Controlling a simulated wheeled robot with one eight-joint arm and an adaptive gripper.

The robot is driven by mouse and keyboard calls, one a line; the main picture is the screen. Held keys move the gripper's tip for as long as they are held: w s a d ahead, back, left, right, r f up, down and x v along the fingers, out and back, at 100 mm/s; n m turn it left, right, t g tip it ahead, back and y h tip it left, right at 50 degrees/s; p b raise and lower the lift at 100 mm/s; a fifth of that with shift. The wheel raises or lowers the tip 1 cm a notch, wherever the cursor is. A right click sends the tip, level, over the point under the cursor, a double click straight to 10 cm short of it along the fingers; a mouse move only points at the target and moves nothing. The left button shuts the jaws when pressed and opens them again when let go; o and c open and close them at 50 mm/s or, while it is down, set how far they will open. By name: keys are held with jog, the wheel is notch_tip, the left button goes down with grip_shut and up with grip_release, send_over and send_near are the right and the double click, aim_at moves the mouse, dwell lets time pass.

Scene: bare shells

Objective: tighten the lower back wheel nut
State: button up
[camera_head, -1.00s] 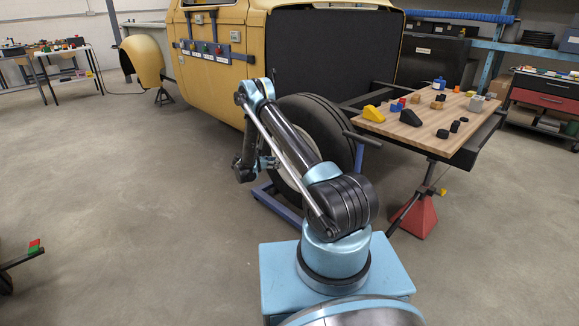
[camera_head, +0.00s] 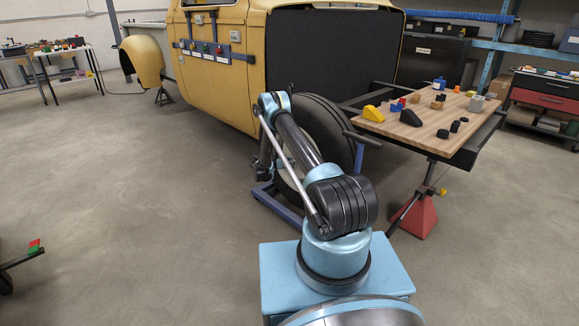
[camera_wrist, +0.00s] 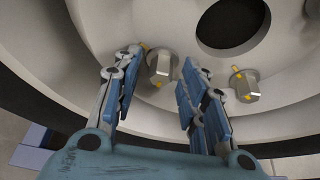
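In the wrist view, a grey hex nut (camera_wrist: 160,65) with yellow marks sits on the pale wheel (camera_wrist: 285,82), between my fingertips. My gripper (camera_wrist: 158,60) is open, one blue-padded finger on each side of this nut, with a gap visible on both sides. I cannot tell how deep the fingertips reach around it. A second grey nut (camera_wrist: 245,84) with yellow marks sits to the right, outside the fingers. Which nut is the lower back one is not certain from this view. In the head view, my arm covers much of the wheel, whose black tyre (camera_head: 334,128) shows behind it.
The wheel has a dark round centre hole (camera_wrist: 230,22). A blue stand (camera_head: 277,207) is at the wheel's foot, beside the yellow car body (camera_head: 225,90). A wooden-topped table (camera_head: 425,135) with small parts stands to the right.

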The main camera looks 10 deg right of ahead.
grip_shut()
jog(key=shift+m, duration=0.3)
jog(key=m+t, duration=0.1)
jog(key=m, duration=0.1)
jog(key=m+t+y, duration=0.1)
jog(key=m, duration=0.1)
jog(key=m+t+y, duration=0.1)
jog(key=m+t, duration=0.1)
jog(key=shift+s+d+f+m, duration=0.15)
jog(key=shift+s+f+m, duration=0.1)
jog(key=shift+s+m, duration=0.05)
dwell(0.4)
jog(key=shift+t, duration=0.3)
grip_release()
jog(key=shift+d, duration=0.1)
